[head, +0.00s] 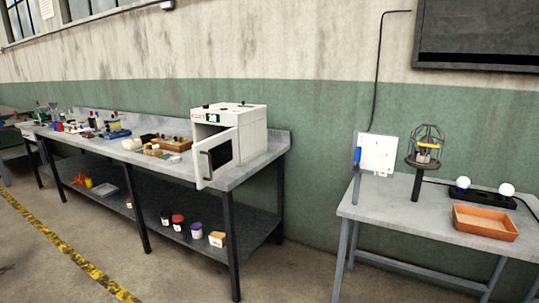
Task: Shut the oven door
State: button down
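A white box-shaped oven (252,133) stands at the right end of the long grey workbench in the head view. Its door (217,157) stands open, swung out toward the front of the bench. The door has a dark window panel and a white frame. The inside of the oven is mostly hidden behind the door. My gripper is not in the head view.
The long workbench (243,174) carries several small items and a wooden tray (172,144) left of the oven. Jars stand on its lower shelf (255,224). Floor in front is clear.

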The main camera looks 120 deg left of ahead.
aim_at(214, 156)
jog(key=u, duration=3.95)
jog(key=i, duration=1)
jog(key=u, duration=0.65)
jog(key=k, duration=0.2)
jog(key=z, duration=0.15)
